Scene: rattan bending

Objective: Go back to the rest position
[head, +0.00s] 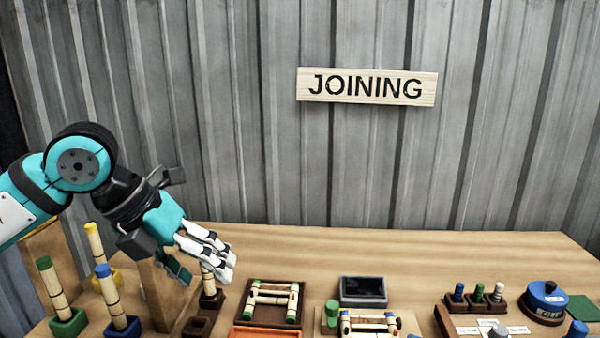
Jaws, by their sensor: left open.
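My left gripper (208,262) comes in from the left and is open, with its fingers pointing down to the right over the left part of the table. A rattan piece in a dark brown holder (211,299) stands right beneath its fingers in the picture. The fingers partly hide this piece, and I cannot tell whether they touch it. My right gripper is not in view.
Rattan poles stand in green (68,322), blue (121,328) and yellow holders at the left. Joined frames lie on a brown tray (262,317) and a board. A dark bin (363,291) and a blue-topped round container (545,300) stand further right. The table's back strip (420,252) is clear.

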